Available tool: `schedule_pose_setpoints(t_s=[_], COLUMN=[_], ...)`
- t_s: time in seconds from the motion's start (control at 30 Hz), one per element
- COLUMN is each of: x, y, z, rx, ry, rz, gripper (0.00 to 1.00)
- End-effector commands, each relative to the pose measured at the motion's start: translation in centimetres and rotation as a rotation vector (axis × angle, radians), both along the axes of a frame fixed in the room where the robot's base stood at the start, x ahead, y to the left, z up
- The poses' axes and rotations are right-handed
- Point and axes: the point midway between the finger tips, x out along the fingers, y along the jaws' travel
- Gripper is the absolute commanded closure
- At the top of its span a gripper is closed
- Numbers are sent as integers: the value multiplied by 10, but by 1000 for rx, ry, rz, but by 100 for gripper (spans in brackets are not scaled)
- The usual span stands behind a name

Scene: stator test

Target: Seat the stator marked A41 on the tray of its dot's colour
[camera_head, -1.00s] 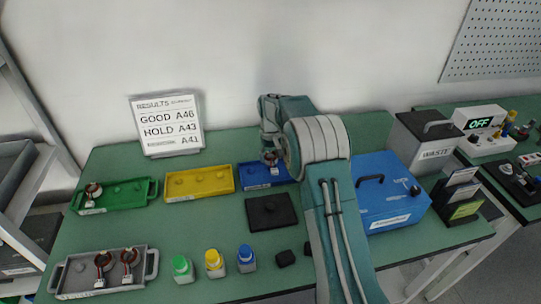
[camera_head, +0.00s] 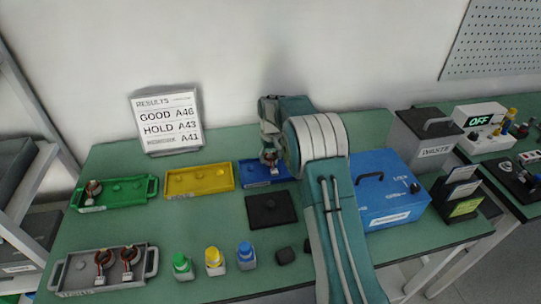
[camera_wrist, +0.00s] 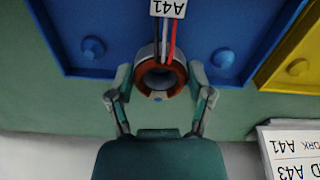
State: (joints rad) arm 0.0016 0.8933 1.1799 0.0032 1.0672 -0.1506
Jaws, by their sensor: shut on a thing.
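The stator marked A41 (camera_wrist: 160,78) has a copper-coloured ring, red, white and dark leads, and a label reading A41 (camera_wrist: 169,8). My gripper (camera_wrist: 161,97) is shut on it, one finger on each side. The stator is at the blue tray (camera_wrist: 100,15), near the rim; whether it touches the tray cannot be told. Two blue pegs show in the wrist view, one on each side of the stator. In the head view the blue tray (camera_head: 250,182) is partly hidden by my arm, and the stator (camera_head: 269,157) shows below my gripper. No coloured dot is visible on it.
The yellow tray (camera_head: 186,190) is empty; the green tray (camera_head: 139,204) holds one stator. A grey tray (camera_head: 75,284) holds two more. A results sign (camera_head: 169,150) lists A46, A43 and A41. A black mat (camera_head: 270,222) and capped bottles are in front; a blue box (camera_head: 385,172) stands right.

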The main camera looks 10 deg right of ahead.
Motion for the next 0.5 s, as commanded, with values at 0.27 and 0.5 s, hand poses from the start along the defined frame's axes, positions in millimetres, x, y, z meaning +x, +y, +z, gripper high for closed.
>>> schedule_pose_setpoints(t_s=[0.27, 0.5], x=[0, 0], y=[0, 0], z=[-6, -6], rx=[0, 0], ry=[0, 0], rz=[0, 0], gripper=[87, 87])
